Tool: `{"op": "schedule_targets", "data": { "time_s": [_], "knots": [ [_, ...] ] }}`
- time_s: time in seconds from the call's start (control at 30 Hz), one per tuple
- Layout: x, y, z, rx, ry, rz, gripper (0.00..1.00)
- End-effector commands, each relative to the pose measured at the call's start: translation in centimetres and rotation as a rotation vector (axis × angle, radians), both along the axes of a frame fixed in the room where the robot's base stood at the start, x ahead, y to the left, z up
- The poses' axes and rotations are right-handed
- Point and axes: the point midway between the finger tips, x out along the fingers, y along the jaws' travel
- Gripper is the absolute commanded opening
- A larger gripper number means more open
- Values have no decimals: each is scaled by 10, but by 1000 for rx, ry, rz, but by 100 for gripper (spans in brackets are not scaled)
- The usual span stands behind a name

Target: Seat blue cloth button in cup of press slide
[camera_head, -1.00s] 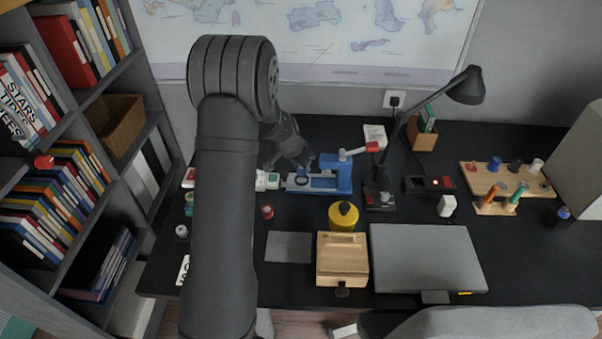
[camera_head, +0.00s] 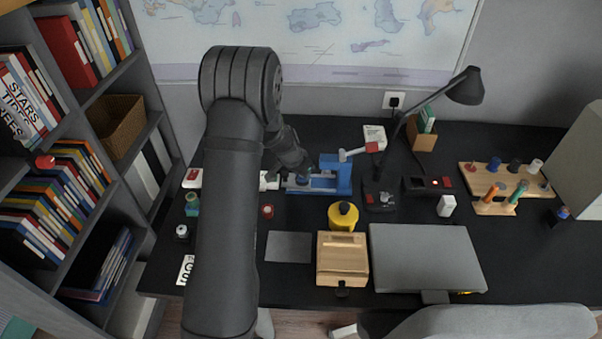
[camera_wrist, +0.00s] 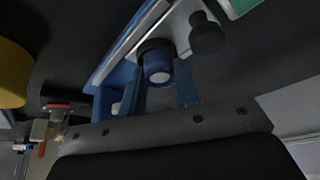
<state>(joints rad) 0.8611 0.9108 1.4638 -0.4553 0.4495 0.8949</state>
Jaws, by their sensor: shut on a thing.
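The blue press (camera_head: 328,163) stands at the back middle of the desk, its slide (camera_head: 318,190) reaching left. My gripper (camera_head: 301,177) is low over the left part of the slide. In the wrist view my gripper's blue fingers (camera_wrist: 160,90) are shut on the blue cloth button (camera_wrist: 157,65), which has a pale face. The button is in line with the dark round cup (camera_wrist: 154,47) on the slide. I cannot tell whether it touches the cup's floor or is just above it. A black knob (camera_wrist: 206,36) is beside the cup.
The press lever has a red grip (camera_head: 372,147). A yellow round container (camera_head: 342,215), a wooden box (camera_head: 342,260) and a grey laptop (camera_head: 428,258) are nearer the front. A black lamp (camera_head: 466,87) rises to the right. A grey mat (camera_head: 289,247) lies clear.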

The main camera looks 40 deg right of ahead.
Motion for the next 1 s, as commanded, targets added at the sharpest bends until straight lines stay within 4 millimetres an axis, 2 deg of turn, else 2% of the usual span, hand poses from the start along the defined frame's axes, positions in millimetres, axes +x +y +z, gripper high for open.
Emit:
{"op": "schedule_targets", "data": {
  "time_s": [0.03,0.13,0.43,0.57,0.77,1.0],
  "knots": [
    [-2,5,-12,14,6,1,31],
    [-2,5,-12,15,7,1,51],
    [-4,7,-13,20,12,-2,51],
    [-4,7,-8,21,13,-3,51],
    [-5,13,21,17,9,-1,51],
    [-7,30,67,10,4,0,51]
  ]
}}
